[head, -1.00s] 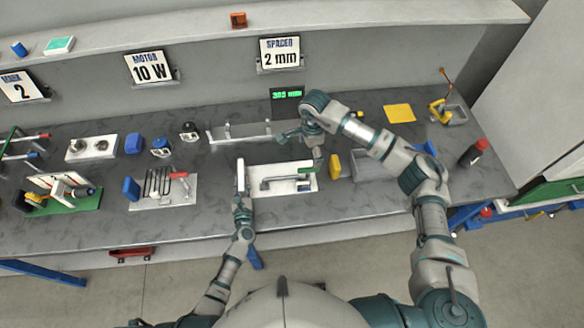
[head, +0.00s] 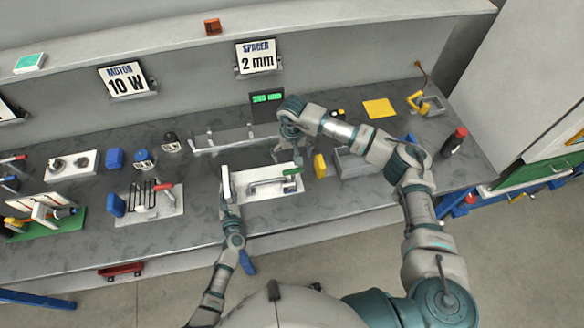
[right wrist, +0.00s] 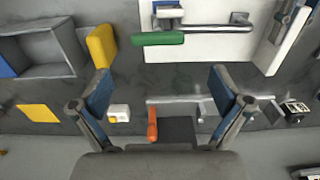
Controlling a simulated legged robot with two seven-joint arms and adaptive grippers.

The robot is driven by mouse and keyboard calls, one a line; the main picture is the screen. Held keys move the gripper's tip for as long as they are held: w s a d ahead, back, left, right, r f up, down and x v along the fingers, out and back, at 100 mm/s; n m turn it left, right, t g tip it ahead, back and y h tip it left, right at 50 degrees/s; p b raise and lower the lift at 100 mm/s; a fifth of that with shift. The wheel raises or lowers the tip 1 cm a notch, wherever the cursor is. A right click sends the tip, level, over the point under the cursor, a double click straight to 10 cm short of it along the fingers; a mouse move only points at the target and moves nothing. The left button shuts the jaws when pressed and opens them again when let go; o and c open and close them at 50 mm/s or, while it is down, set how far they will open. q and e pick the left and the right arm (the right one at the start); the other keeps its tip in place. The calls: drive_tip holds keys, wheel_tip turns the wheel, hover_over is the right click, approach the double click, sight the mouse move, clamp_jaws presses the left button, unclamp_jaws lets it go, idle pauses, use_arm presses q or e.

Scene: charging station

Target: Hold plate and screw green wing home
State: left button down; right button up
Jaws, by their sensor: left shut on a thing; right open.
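The white plate (head: 262,190) lies flat on the bench with a grey bent rod on it, and also shows in the right wrist view (right wrist: 200,48). The green wing (head: 292,171) is at the plate's right end; in the right wrist view the green wing (right wrist: 157,39) lies level beside a small blue and white block. My left gripper (head: 227,200) is shut on a white upright piece (head: 226,180) at the plate's left end. My right gripper (head: 290,152) is open and empty behind the wing; its spread fingers (right wrist: 160,88) are apart from it.
A yellow block (head: 319,165) and a grey tray (head: 355,163) stand right of the plate. A grey fixture (head: 215,142) and a small green-lit display (head: 267,99) are behind it. An orange lever (right wrist: 152,125) shows between my right fingers. A red-capped bottle (head: 455,142) stands further right.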

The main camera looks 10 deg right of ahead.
sight(292, 170)
wheel_tip(292, 170, down, 8)
drive_tip(key=shift+f, duration=0.15)
drive_tip(key=shift+a, duration=0.1)
drive_tip(key=c, duration=1)
